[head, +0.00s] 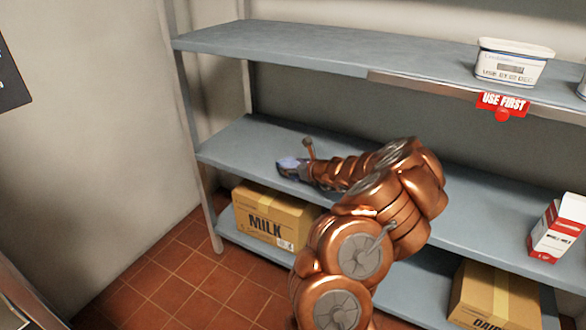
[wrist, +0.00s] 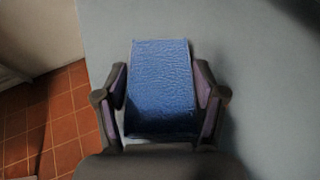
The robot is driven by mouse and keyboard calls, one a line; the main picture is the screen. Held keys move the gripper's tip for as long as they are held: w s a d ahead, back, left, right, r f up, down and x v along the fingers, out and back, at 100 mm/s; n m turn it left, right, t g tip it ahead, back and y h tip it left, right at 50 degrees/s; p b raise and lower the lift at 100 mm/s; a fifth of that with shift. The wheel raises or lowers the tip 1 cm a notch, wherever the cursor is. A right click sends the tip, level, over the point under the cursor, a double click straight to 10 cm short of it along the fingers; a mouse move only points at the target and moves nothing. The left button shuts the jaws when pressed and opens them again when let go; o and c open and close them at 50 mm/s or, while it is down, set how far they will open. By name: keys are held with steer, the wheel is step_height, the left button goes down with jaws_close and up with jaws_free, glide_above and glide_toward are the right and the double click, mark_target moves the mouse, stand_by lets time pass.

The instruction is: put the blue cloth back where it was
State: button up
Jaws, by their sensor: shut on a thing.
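The blue cloth (wrist: 160,88) is between the two fingers of my gripper (wrist: 160,105), which is shut on it. It looks like a flat, textured blue block in the wrist view. In the head view my gripper (head: 296,169) is at the left end of the middle shelf (head: 252,137), with a small bluish patch of the cloth (head: 288,163) at its tip. The cloth is over the grey shelf surface, near the shelf's edge. I cannot tell whether it touches the shelf. My arm hides part of the shelf.
A milk box (head: 268,217) sits on the bottom shelf below my gripper. Another carton (head: 495,296) is at the lower right. A red and white carton (head: 556,228) stands on the middle shelf's right. The top shelf (head: 300,48) holds a white tub (head: 512,64) above a "USE FIRST" tag (head: 503,103).

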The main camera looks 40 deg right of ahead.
steer(key=o, duration=1.1)
steer(key=shift+f, duration=0.1)
steer(key=shift+s+r, duration=0.1)
steer(key=shift+r, duration=0.1)
steer(key=p+v, duration=0.2)
steer(key=v, duration=0.9)
steer(key=shift+s+r, duration=0.15)
steer(key=shift+s, duration=0.2)
